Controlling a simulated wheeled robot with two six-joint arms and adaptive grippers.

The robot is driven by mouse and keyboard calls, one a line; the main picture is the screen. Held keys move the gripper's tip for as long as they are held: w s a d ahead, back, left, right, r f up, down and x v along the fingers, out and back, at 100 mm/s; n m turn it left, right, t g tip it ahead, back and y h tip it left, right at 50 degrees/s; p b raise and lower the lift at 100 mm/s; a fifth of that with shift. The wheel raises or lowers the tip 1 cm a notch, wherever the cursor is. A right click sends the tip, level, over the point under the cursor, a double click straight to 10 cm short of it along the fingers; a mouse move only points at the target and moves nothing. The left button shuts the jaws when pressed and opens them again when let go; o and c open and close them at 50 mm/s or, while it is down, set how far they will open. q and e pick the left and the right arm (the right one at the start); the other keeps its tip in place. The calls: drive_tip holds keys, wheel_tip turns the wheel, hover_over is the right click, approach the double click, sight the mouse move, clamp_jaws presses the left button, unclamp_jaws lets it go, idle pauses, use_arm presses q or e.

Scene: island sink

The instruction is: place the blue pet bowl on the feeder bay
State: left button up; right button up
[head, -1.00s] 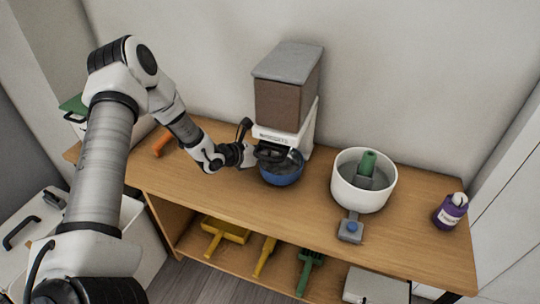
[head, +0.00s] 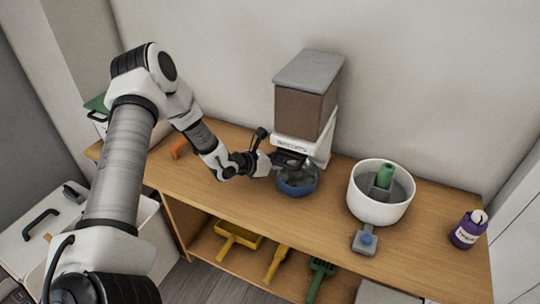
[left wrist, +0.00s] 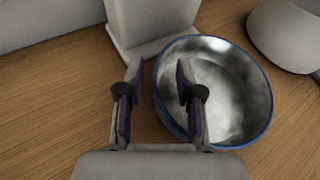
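The blue pet bowl (head: 297,188) stands upright on the wooden top, just in front of the feeder (head: 305,105). In the left wrist view the bowl (left wrist: 262,125) shows a blue rim and a grey metallic inside, beside the feeder's base (left wrist: 150,48). My left gripper (head: 287,160) is at the bowl's left side. In the left wrist view its two fingers (left wrist: 160,85) are apart, one left of the near rim and one over the inside. Nothing is clamped between them. Whether a finger touches the rim cannot be told. My right gripper is not in view.
A white round bowl (head: 368,208) with a green-topped post and a grey piece (head: 364,242) in front stand to the right. A purple bottle (head: 467,232) is at the right end. An orange item (head: 181,148) lies at left. Yellow and green tools are on the lower shelf.

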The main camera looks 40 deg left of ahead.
use_arm(q)
drive_tip(key=p+v, duration=0.4)
drive_tip(key=v, duration=0.6)
drive_tip(key=shift+s+r, duration=0.15)
drive_tip(key=shift+r, duration=0.15)
drive_tip(key=shift+s+a, duration=0.1)
drive_tip(key=shift+s, duration=0.2)
drive_tip(key=shift+f, duration=0.1)
